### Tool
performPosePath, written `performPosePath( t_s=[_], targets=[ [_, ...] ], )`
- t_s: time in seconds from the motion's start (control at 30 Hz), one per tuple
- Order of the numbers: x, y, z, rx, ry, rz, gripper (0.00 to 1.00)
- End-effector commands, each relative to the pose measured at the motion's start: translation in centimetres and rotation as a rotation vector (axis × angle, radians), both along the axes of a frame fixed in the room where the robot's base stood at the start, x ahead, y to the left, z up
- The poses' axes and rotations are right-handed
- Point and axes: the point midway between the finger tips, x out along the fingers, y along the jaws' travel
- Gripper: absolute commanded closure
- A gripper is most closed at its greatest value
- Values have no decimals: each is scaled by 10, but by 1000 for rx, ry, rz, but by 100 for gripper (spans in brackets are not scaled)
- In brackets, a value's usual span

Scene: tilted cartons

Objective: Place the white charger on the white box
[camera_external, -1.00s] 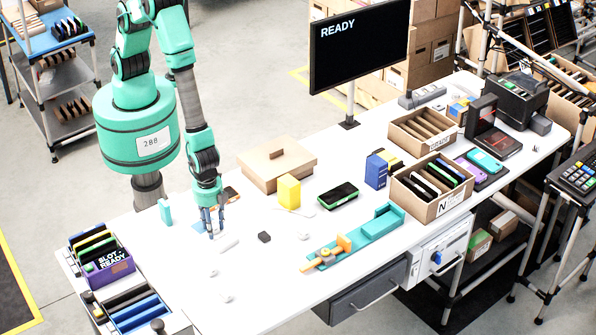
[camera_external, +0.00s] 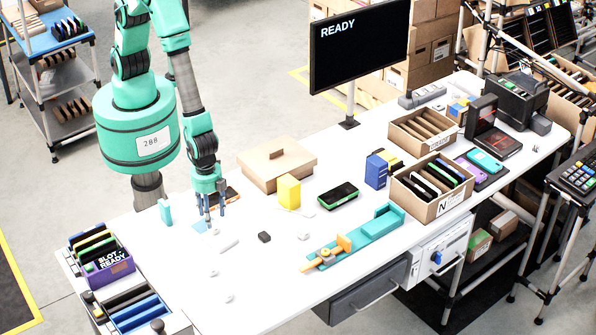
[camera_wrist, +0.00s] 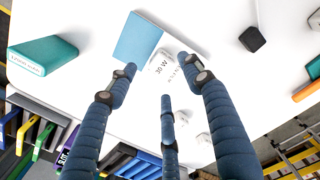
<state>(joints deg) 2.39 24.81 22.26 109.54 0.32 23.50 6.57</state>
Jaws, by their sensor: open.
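The white charger (camera_wrist: 160,67), marked "30 W", lies on the white table just beyond my fingertips in the wrist view. My gripper (camera_wrist: 160,85) is open, with its three blue fingers spread around the near side of the charger and nothing held. In the external view my gripper (camera_external: 210,218) hangs low over the table's left part; the charger there is too small to make out clearly. A pale oblong piece (camera_external: 229,246) lies right of my gripper. I cannot tell for sure whether it is the white box.
A light blue card (camera_wrist: 137,38) lies beside the charger. A teal block (camera_wrist: 43,55) and a black block (camera_wrist: 252,38) stand to either side. Small white pieces (camera_wrist: 188,115) lie nearby. A cardboard box (camera_external: 275,168) and a yellow block (camera_external: 289,191) stand behind right.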

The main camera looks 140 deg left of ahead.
Motion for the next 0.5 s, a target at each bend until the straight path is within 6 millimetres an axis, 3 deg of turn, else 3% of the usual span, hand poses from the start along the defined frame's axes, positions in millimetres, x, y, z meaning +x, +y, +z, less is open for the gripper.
performPosePath(
  t_s=[0.2, 0.5],
  targets=[
    [1, 0, 34, 0, -3, 0, 49],
    [0, 0, 64, 0, 0, 0, 49]
  ],
)
